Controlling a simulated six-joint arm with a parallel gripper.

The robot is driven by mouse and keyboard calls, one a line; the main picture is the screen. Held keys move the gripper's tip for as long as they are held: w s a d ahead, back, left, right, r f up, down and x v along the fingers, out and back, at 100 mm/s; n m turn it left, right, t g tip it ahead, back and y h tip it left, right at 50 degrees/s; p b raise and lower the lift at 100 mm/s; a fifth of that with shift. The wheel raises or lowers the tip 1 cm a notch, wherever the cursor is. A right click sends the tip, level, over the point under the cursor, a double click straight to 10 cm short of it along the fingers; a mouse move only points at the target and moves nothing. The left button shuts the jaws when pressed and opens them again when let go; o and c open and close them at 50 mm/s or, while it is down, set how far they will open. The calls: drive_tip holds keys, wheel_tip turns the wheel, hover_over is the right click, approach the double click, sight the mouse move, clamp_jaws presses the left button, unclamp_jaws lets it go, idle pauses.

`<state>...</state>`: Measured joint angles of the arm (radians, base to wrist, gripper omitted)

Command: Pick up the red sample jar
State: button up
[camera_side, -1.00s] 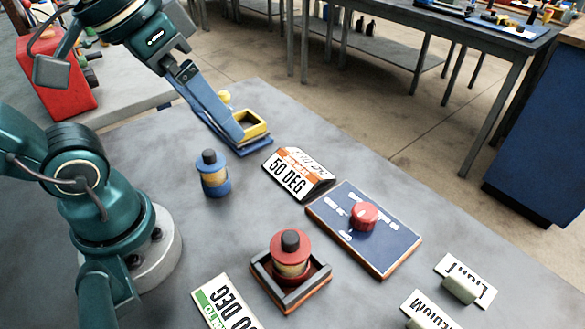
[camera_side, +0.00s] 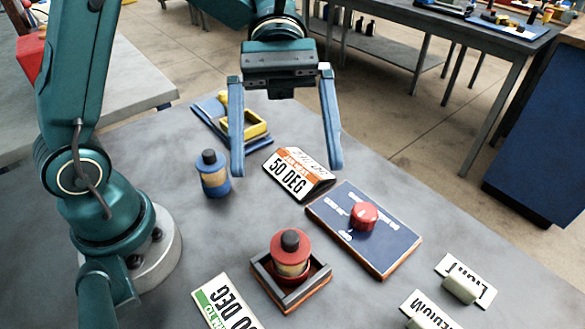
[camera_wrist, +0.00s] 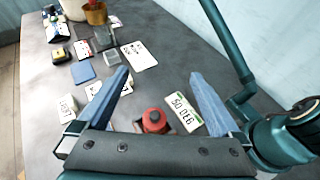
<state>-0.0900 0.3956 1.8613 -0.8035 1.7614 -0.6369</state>
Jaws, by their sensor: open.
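The red sample jar (camera_side: 290,262) has a red top with a black knob and a cream band. It stands upright in a dark square tray (camera_side: 262,288) near the front middle of the table in the side view. My gripper (camera_side: 286,169) is open and empty, its two blue fingers spread wide and pointing down. In the side view it appears above and behind the jar, apart from it. In the wrist view, the red jar (camera_wrist: 154,119) shows between the fingers of my gripper (camera_wrist: 160,75), close to the palm; its lower part is partly hidden.
A blue jar (camera_side: 212,178) stands to the left. A blue panel with a red knob (camera_side: 363,216) lies right of the tray. 50 DEG signs (camera_side: 290,176) stand behind and in front of the tray. A yellow-and-blue holder (camera_side: 245,124) sits at the back.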

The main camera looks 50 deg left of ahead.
approach(292, 274)
drive_tip(key=x, duration=0.5)
drive_tip(key=shift+f, duration=0.1)
drive_tip(key=shift+x, duration=2.6)
clamp_jaws()
